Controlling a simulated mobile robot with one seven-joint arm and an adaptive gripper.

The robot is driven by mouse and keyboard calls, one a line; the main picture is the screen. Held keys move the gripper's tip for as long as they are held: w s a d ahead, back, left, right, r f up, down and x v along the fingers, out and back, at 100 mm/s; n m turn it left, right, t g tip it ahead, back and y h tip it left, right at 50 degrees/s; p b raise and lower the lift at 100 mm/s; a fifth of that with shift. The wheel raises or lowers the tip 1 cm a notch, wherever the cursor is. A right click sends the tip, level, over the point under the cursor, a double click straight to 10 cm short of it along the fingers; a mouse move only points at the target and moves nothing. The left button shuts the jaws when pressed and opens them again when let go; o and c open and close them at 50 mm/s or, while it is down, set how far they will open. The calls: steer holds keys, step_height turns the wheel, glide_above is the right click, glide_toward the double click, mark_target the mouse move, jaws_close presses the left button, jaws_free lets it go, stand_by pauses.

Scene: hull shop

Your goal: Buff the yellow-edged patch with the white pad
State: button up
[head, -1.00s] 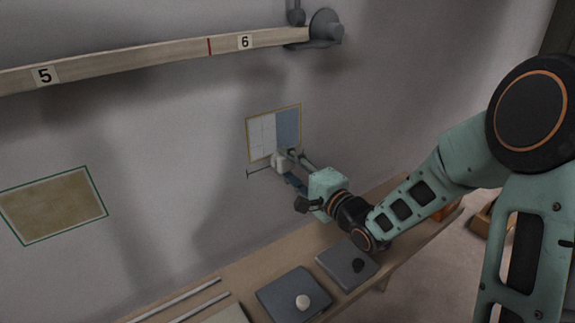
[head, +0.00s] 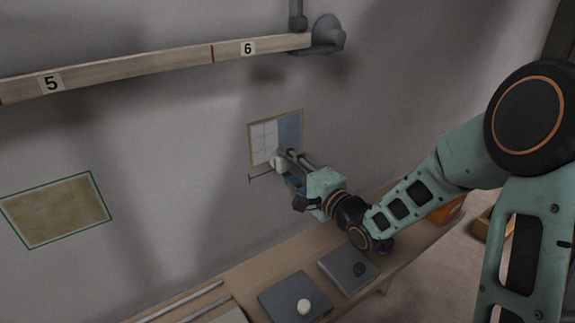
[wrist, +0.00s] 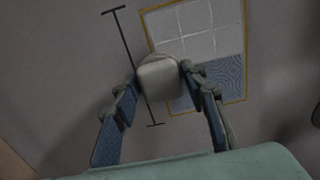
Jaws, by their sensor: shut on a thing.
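The yellow-edged patch (head: 289,128) is on the wall. Its left part is pale with grid lines, and its right strip is blue. In the wrist view the patch (wrist: 228,77) is at the upper right, with the blue area at the lower end. My gripper (head: 284,163) is at the patch's lower edge, shut on the white pad (wrist: 158,74). The pad covers the patch's lower-left edge in the wrist view, and part of the blue there is hidden. I cannot tell whether the pad touches the wall.
A dark line with end bars (head: 263,175) is on the wall beside the pad. A green-edged tan panel (head: 55,210) is at left. A numbered beam (head: 130,68) runs above. A bench (head: 240,273) below holds grey plates (head: 281,292), rods and an orange bin (head: 446,211).

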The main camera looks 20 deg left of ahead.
steer(key=shift+w+a+r+p, duration=0.1)
steer(key=shift+a+r+p, duration=0.05)
steer(key=shift+r+p, duration=5.85)
steer(key=shift+f+b, duration=4.75)
steer(key=shift+f, duration=1.8)
steer(key=o, duration=0.5)
steer(key=c, duration=0.5)
steer(key=shift+s+d, duration=0.2)
steer(key=shift+s+d, duration=0.35)
steer(key=shift+d, duration=0.05)
steer(key=shift+w+d+r+p, duration=0.15)
steer(key=shift+w+d+p, duration=0.6)
steer(key=shift+w+d, duration=0.55)
